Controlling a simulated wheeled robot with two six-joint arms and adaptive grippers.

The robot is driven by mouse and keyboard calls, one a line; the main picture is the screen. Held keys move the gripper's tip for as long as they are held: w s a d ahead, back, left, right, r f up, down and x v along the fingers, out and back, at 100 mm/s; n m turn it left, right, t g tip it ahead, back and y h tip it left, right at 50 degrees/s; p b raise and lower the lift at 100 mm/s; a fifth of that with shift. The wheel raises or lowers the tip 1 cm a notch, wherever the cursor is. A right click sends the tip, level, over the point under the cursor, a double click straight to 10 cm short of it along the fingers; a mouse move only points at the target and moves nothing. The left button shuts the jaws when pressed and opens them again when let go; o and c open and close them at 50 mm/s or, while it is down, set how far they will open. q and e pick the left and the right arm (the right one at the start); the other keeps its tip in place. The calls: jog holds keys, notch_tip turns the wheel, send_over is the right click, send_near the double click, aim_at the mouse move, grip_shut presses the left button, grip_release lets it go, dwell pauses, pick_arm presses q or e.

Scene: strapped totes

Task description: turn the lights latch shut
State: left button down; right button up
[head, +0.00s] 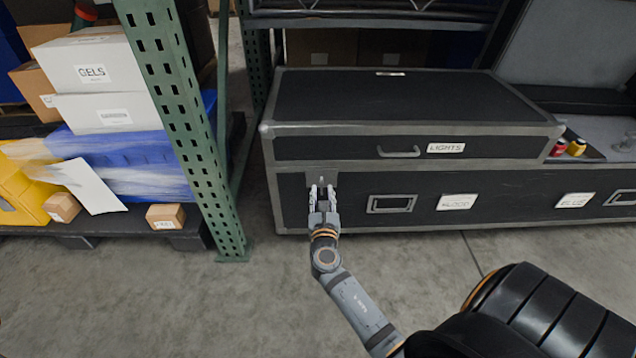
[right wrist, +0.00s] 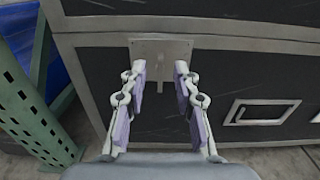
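The case labelled LIGHTS (head: 400,120) is black with grey metal edges and its lid is down. It sits on a longer black case. The latch plate (head: 321,180) is a small grey plate on the front near the left corner, at the seam between them. It also shows in the right wrist view (right wrist: 160,47), with a small detail at its middle too faint to read as turned or not. My right gripper (head: 323,192) is in front of the plate, its fingers apart with nothing between them; in the wrist view the fingertips (right wrist: 160,72) flank the plate's lower part. My left gripper is not in view.
A green perforated rack post (head: 185,120) stands left of the case. Beyond it are white boxes (head: 90,75) and blue wrapped goods on a dark pallet. Red and yellow spools (head: 575,147) sit in an open section at right. Bare floor (head: 270,290) lies in front.

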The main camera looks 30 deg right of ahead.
aim_at(322, 182)
jog(key=b+x, duration=0.1)
jog(key=x, duration=0.5)
jog(key=shift+w+d, duration=0.15)
grip_shut()
